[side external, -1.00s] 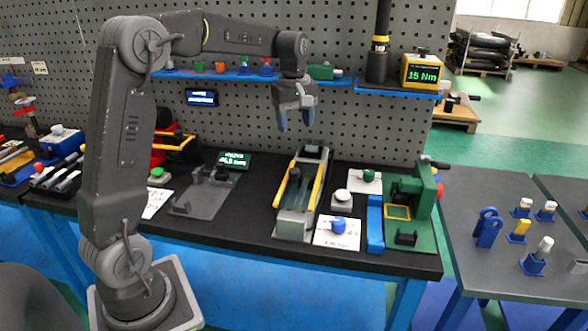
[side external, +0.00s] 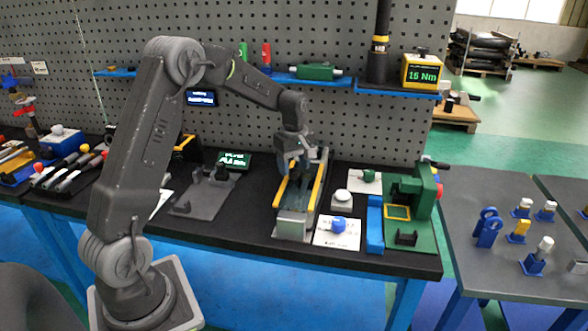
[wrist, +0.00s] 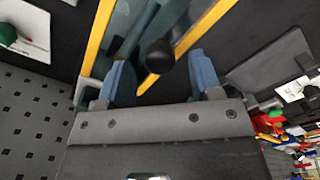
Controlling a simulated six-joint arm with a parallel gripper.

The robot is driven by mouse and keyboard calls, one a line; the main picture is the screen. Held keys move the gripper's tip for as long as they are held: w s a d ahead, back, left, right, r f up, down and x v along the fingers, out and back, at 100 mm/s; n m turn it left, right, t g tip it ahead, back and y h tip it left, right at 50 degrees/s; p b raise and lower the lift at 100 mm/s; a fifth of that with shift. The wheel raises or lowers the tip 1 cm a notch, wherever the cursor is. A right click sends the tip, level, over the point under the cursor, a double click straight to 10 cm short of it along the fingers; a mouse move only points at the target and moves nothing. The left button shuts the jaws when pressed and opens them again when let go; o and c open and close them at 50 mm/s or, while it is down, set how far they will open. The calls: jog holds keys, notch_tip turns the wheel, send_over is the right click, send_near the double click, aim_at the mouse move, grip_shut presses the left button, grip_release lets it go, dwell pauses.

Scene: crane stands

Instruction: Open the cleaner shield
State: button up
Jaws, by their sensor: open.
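The cleaner (side external: 292,224) is a long grey unit with two yellow side rails on the bench. Its shield (wrist: 123,22) appears as a glassy panel between the rails in the wrist view. A round black knob (wrist: 160,55) stands out there, between and just ahead of my fingertips. My gripper (side external: 294,168) is open over the far half of the cleaner, and its blue fingers (wrist: 162,75) straddle the knob with visible gaps. In the side view the gripper hides the knob. I cannot tell whether the fingers are at knob height.
A green fixture (side external: 421,212) and a blue block (side external: 375,224) stand to the right. A white button box (side external: 341,199) and a card with a blue knob (side external: 338,225) are close beside the cleaner. A grey plate with a bracket (side external: 205,194) lies to the left.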

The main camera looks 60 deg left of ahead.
jog(key=shift+f, duration=0.75)
jog(key=shift+c, duration=0.3)
jog(key=shift+r, duration=0.1)
grip_shut()
